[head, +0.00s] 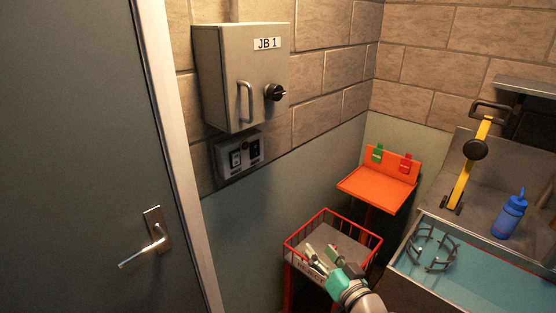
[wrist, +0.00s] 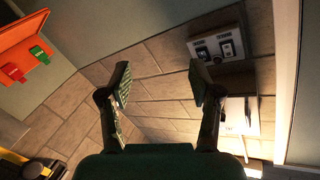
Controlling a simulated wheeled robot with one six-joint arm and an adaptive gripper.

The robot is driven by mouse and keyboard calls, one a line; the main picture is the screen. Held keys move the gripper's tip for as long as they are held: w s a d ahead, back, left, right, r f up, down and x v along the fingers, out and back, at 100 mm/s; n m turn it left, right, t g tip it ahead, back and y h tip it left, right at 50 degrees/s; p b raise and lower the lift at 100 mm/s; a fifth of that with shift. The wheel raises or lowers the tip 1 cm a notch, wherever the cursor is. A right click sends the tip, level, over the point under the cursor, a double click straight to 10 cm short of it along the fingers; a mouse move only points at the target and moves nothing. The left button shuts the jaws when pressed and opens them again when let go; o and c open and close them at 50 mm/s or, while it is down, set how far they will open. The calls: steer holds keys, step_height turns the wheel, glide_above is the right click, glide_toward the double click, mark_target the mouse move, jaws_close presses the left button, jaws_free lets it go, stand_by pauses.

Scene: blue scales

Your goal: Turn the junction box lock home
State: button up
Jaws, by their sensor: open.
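The grey junction box (head: 225,75), labelled JB 1, hangs on the brick wall in the head view with its door shut. A round black lock knob (head: 275,92) with a pale pointer sits on the door's right side, beside a vertical bar handle (head: 246,101). My gripper (head: 318,254) is low in the head view, over the red wire basket, well below and right of the box. In the wrist view its two fingers (wrist: 158,72) are spread, with nothing between them. The lock knob cannot be made out in the wrist view.
A switch panel (head: 240,156) is under the box; it also shows in the wrist view (wrist: 217,46). The red basket (head: 290,246) and orange shelf (head: 368,190) stand right of it. A door (head: 80,150) is at left, a sink bench with a blue bottle (head: 509,215) at right.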

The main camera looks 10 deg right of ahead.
steer(key=w+r+n+y, duration=0.1)
steer(key=w+r+y, duration=0.1)
steer(key=w+r, duration=0.35)
steer(key=w+r+n+y, duration=0.1)
steer(key=w+r, duration=0.1)
steer(key=r, duration=0.7)
steer(key=n+g+y, duration=0.2)
steer(key=n+y, duration=0.2)
steer(key=n, duration=0.1)
glide_toward(281, 94)
steer(key=x, duration=1.1)
steer(key=c, duration=1.1)
